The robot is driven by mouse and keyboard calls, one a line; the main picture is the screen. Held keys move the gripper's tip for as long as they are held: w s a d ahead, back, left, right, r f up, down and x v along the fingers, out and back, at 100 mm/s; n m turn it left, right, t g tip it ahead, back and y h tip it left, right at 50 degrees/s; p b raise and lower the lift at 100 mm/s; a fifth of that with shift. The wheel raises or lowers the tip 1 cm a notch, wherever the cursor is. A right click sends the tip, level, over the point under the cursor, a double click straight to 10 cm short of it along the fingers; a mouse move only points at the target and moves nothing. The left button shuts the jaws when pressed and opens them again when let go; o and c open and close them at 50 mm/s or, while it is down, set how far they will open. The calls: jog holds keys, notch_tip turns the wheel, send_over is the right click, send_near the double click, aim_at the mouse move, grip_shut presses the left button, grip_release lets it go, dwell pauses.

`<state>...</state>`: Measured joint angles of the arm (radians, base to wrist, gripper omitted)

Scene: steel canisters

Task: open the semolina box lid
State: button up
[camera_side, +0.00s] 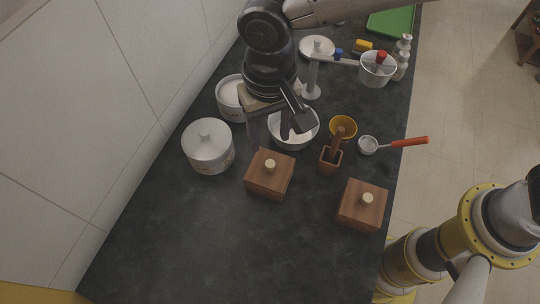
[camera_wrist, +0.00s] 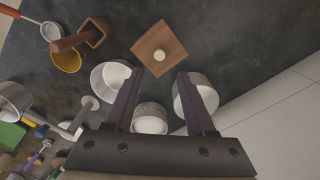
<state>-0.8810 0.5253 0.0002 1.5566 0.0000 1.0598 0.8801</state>
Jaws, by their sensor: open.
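No label reading semolina is legible, so I cannot tell which container is the semolina box. A brown wooden box (camera_side: 269,182) with a pale round knob stands on the counter, its lid on; it also shows in the wrist view (camera_wrist: 151,41). A second wooden box (camera_side: 361,213) with a knob stands to its right, also closed. A round pale canister (camera_side: 208,151) with a knobbed lid and small unreadable markings stands to the left. My gripper (camera_side: 270,133) is open and empty above the counter, behind the nearer wooden box. In the wrist view its fingers (camera_wrist: 160,72) point towards that box, apart from it.
Close to my gripper are a white bowl (camera_side: 293,139) and another round canister (camera_side: 229,100). To the right are a yellow bowl (camera_side: 343,123), a wooden holder (camera_side: 330,162) and a red-handled ladle (camera_side: 400,143). A tiled wall borders the left. The front counter is clear.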

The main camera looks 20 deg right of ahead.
aim_at(270, 163)
notch_tip(270, 163, down, 9)
jog(key=shift+f, duration=0.1)
dwell(0.4)
grip_shut()
dwell(1.3)
